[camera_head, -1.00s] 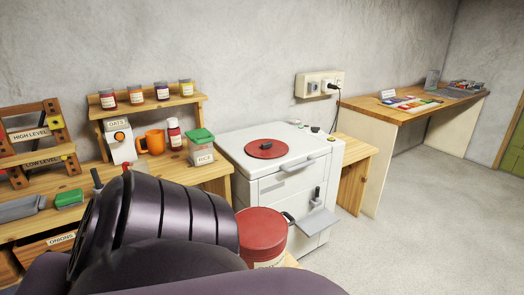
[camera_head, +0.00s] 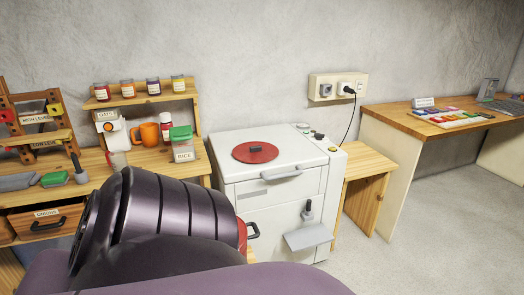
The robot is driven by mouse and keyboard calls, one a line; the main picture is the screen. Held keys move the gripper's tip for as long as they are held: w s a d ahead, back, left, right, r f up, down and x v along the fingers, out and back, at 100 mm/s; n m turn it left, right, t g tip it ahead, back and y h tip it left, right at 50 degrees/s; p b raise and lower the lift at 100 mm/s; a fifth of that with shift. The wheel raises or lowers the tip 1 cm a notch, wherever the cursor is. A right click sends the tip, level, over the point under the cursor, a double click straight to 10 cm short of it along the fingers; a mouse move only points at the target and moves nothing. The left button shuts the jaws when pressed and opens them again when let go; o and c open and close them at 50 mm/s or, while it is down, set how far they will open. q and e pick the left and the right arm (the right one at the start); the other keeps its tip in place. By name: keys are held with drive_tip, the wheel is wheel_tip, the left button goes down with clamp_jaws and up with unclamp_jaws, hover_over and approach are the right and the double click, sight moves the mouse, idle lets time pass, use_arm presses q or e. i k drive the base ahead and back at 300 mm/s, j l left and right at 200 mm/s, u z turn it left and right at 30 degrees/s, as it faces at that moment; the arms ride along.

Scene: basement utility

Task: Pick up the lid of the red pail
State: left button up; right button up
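The red pail (camera_head: 242,237) stands in front of the white appliance. Only a sliver of its right side shows, with a dark handle (camera_head: 254,230) beside it; my dark arm hides the rest, including its top. A flat round red lid-like disc (camera_head: 255,152) with a small dark grip lies on top of the white appliance (camera_head: 292,171). I cannot tell whether it belongs to the pail. My dark ridged arm fills the lower left middle of the view. Neither of my grippers shows.
A wooden bench with a small shelf (camera_head: 140,98) stands left, holding jars, an orange mug (camera_head: 146,133) and a green-lidded rice container (camera_head: 182,146). A wooden side table (camera_head: 365,160) stands right of the appliance, then a long desk (camera_head: 400,119). Floor at the right is clear.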

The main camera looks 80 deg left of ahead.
sight(252, 152)
drive_tip(key=i+u, duration=0.3)
drive_tip(key=i, duration=0.3)
drive_tip(key=i+l+u, duration=0.15)
drive_tip(key=i+u, duration=0.15)
drive_tip(key=i, duration=0.3)
drive_tip(key=i+u, duration=0.25)
drive_tip(key=u, duration=0.15)
drive_tip(key=i+u, duration=0.25)
drive_tip(key=u, duration=0.15)
drive_tip(key=i+u, duration=0.35)
drive_tip(key=k+l, duration=0.05)
drive_tip(key=k, duration=0.05)
